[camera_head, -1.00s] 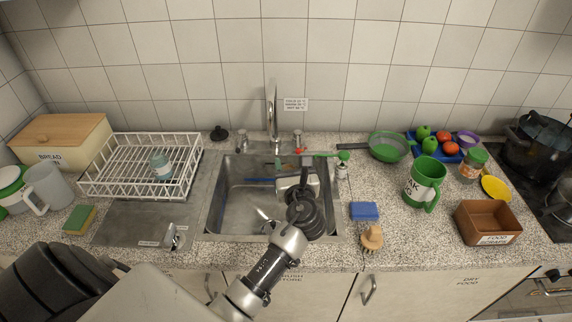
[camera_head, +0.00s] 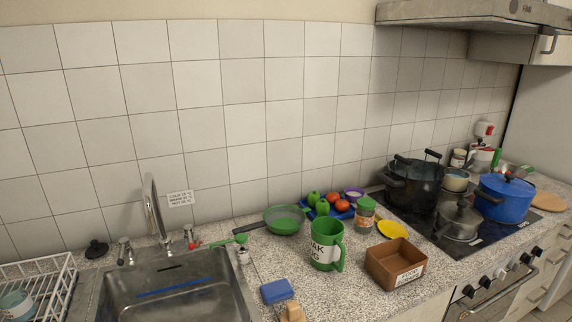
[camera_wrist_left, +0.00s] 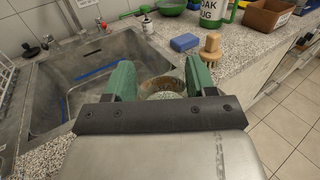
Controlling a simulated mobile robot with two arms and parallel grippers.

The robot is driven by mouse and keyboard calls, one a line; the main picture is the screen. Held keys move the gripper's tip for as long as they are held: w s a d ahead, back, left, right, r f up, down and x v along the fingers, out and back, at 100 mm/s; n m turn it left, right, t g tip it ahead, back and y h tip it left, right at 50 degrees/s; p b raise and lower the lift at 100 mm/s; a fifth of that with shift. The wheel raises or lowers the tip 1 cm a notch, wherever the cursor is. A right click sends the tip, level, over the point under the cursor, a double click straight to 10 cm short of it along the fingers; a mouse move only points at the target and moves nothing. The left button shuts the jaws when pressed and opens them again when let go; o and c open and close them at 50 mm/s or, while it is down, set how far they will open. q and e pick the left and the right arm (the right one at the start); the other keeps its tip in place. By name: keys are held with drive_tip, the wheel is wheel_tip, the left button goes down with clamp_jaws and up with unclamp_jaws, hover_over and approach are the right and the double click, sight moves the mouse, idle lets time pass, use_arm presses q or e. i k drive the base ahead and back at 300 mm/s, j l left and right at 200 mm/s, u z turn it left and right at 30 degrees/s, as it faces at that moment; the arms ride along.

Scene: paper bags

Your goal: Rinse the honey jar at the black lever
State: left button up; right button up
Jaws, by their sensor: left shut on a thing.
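In the left wrist view, the green fingers of my left gripper (camera_wrist_left: 160,80) are closed on a glass jar (camera_wrist_left: 161,86) with brownish contents, seen partly from above. Its lower part is hidden by the gripper, and I cannot read a label. The gripper is at the front right of the sink (camera_wrist_left: 88,70). The sink (camera_head: 165,297) also shows in the head view, with a curved spout (camera_head: 156,208). A tap (camera_head: 125,250) stands left of the spout; its lever looks dark. A red-marked tap (camera_head: 190,237) stands to the right. No gripper shows in the head view.
A black stopper-like knob (camera_head: 97,249) is left of the taps. Right of the sink are a blue sponge (camera_head: 277,291), a green mug (camera_head: 325,246), a brown box (camera_head: 396,263) and a green-lidded jar (camera_head: 365,214). The hob (camera_head: 425,222) holds several pots.

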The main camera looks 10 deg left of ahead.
sight(124, 242)
drive_tip(key=u, duration=1.4)
